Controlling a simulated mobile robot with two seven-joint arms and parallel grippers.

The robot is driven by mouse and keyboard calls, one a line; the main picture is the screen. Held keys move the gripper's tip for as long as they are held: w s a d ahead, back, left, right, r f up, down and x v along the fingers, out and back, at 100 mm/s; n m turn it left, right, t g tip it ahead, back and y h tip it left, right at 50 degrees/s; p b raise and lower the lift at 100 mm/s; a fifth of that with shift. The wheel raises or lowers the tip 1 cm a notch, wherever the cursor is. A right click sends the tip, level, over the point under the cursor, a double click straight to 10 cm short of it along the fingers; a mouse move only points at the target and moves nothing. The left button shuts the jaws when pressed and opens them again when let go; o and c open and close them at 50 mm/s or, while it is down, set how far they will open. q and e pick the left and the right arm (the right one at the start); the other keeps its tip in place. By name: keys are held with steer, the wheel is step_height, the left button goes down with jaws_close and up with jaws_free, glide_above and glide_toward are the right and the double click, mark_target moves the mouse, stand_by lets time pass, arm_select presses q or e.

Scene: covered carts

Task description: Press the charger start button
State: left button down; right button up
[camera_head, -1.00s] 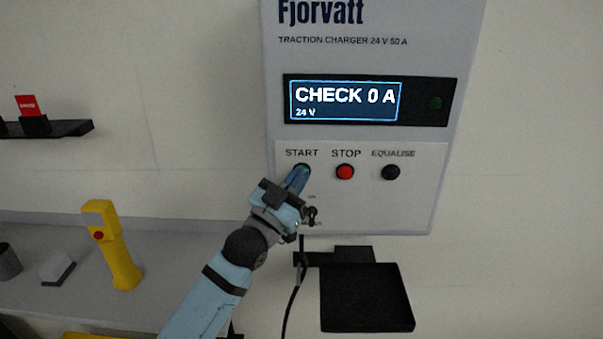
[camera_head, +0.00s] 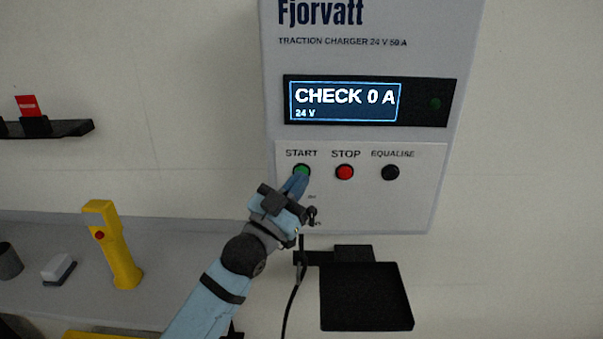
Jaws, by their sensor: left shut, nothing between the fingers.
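The grey wall charger (camera_head: 430,190) fills the upper middle of the head view. Its display (camera_head: 345,102) reads "CHECK 0 A" and "24 V". The green start button (camera_head: 301,170) is under the START label, with its lower edge partly covered by my fingertips. My left gripper (camera_head: 299,181) is shut and empty, its tips at or just below the button; I cannot tell if they touch it. The red stop button (camera_head: 345,172) and the black equalise button (camera_head: 391,172) are to the right. My right gripper is not in view.
A black tray (camera_head: 366,298) is on the wall below the charger, and a black cable (camera_head: 291,305) hangs beside my left wrist. On the grey shelf (camera_head: 175,255) at left stand a yellow handheld device (camera_head: 119,255) and a white-grey block (camera_head: 59,268). A black ledge (camera_head: 70,128) is above.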

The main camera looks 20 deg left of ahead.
arm_select(q)
steer(key=shift+s+d+p, duration=0.2)
steer(key=shift+s+p, duration=0.05)
steer(key=shift+s, duration=0.55)
steer(key=shift+s+d+p, duration=0.2)
steer(key=shift+s+d, duration=0.05)
steer(key=shift+s, duration=0.55)
steer(key=shift+s+d+p, duration=0.2)
steer(key=shift+s+p, duration=0.05)
steer(key=shift+s, duration=0.55)
steer(key=s+a+f+n+g+y+p, duration=0.1)
steer(key=s+f+g+y+p, duration=0.15)
steer(key=f, duration=0.65)
steer(key=s+f+n+g+y+p, duration=0.1)
steer(key=s+f+n+g+p, duration=0.2)
steer(key=f, duration=0.6)
steer(key=s+a+f+g+y+p, duration=0.2)
steer(key=s+f+g, duration=0.3)
steer(key=s+f, duration=1.1)
steer(key=shift+s, duration=0.55)
